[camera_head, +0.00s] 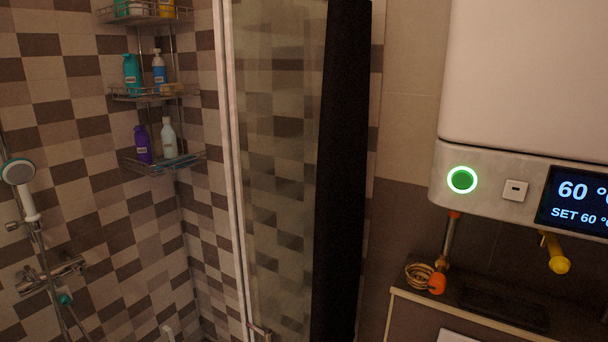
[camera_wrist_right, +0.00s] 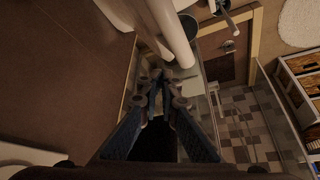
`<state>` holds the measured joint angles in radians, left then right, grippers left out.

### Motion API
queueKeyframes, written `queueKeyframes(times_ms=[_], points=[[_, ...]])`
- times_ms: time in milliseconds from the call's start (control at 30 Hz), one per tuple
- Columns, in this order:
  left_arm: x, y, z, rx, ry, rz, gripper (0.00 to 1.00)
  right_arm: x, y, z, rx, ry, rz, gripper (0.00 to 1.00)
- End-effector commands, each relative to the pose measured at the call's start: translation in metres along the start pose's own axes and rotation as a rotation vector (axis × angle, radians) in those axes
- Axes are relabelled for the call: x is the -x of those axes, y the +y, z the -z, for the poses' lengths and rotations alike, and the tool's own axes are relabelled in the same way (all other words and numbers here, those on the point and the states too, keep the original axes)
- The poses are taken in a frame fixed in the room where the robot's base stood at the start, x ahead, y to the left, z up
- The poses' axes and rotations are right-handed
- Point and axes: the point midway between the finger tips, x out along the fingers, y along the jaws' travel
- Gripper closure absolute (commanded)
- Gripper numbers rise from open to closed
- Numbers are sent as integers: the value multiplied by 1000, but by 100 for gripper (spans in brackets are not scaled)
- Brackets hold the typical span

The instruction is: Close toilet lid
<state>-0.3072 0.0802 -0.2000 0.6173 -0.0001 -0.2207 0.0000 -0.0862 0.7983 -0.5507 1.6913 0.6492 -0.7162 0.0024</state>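My right gripper (camera_wrist_right: 160,78) is in the middle of the right wrist view. Its two fingers lean in and their tips lie close together, with nothing seen between them. Just beyond the tips are white, rounded slabs (camera_wrist_right: 172,38) seen nearly edge-on, which look like the raised toilet lid and seat. I cannot tell whether the tips touch them. The toilet bowl cannot be made out. The head view shows neither gripper and no clear toilet lid. My left gripper is not in view.
In the head view a white water heater (camera_head: 530,80) hangs at right above a ledge (camera_head: 470,318). A glass shower panel (camera_head: 285,180) stands in the middle, with wire shelves (camera_head: 165,162) of bottles at left. In the wrist view wicker drawers (camera_wrist_right: 308,95) stand at right beside open checkered floor.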

Motion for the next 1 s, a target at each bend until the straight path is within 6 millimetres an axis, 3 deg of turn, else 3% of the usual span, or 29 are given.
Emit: queueKeyframes(times_ms=[300, 633, 1000], points=[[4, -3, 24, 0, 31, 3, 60, 3, -2, 3, -1, 9, -1, 100], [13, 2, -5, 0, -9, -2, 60, 0, -18, -9, -1, 11, -2, 100], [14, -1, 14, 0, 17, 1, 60, -1, -21, -11, 0, 13, -3, 100]])
